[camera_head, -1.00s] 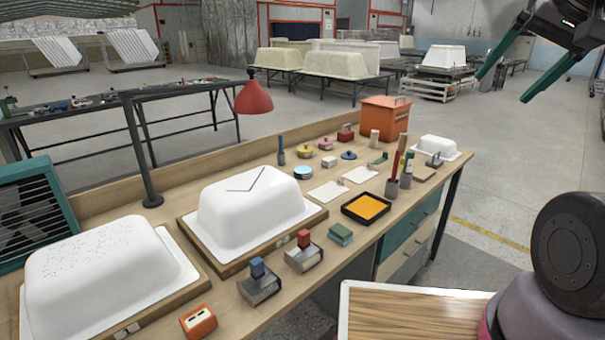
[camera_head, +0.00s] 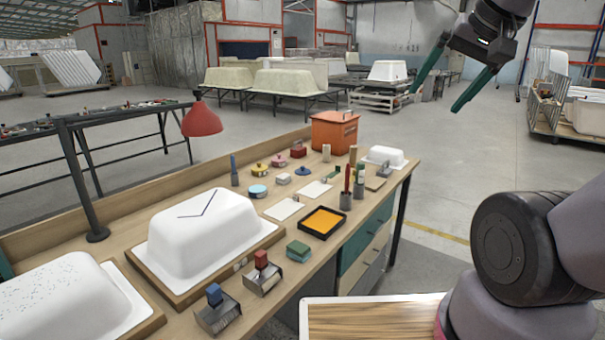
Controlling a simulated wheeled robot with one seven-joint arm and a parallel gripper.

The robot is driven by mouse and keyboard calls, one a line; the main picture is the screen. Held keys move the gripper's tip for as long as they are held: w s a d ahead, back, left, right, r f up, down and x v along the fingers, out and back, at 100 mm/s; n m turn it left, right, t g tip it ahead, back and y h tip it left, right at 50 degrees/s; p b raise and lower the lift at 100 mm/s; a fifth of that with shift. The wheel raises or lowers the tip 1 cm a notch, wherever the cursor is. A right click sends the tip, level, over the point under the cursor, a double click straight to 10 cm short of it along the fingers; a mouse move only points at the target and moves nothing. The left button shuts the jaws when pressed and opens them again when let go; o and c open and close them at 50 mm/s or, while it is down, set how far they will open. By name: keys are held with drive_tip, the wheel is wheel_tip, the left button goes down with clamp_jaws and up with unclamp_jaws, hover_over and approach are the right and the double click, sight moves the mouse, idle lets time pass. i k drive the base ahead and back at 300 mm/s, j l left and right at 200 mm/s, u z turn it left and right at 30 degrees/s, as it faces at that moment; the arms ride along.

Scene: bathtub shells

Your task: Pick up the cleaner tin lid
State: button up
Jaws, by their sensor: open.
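Several small round tins and lids stand at the back middle of the workbench. I see a yellow one with a knob (camera_head: 258,168), a pink one with a knob (camera_head: 279,160), a dark blue low one with a knob (camera_head: 303,171) and a light blue-topped tin (camera_head: 258,191). I cannot tell which of these is the cleaner tin lid. My gripper (camera_head: 434,100) is at the upper right, open and empty, with its green fingers wide apart. It is in the air to the right of the bench items and touches nothing.
On the wooden bench (camera_head: 120,233) stand white tub shells (camera_head: 203,235), an orange box (camera_head: 335,131), a yellow-filled tray (camera_head: 323,221), a cup with upright tools (camera_head: 346,200) and blocks. A red lamp (camera_head: 202,120) overhangs the back.

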sight(302, 171)
drive_tip(key=i+l+u, duration=0.1)
drive_tip(key=u, duration=0.45)
drive_tip(key=i+l+u, duration=0.45)
drive_tip(key=l, duration=0.25)
drive_tip(key=l+u, duration=0.25)
drive_tip(key=l, duration=0.15)
drive_tip(key=i+l, duration=0.1)
drive_tip(key=l, duration=0.3)
drive_tip(key=i+l, duration=0.1)
drive_tip(key=l, duration=0.35)
drive_tip(key=i+l, duration=0.1)
drive_tip(key=l, duration=0.3)
drive_tip(key=i+l+u, duration=0.1)
drive_tip(key=l, duration=0.35)
drive_tip(key=i+l, duration=0.1)
drive_tip(key=l, duration=0.3)
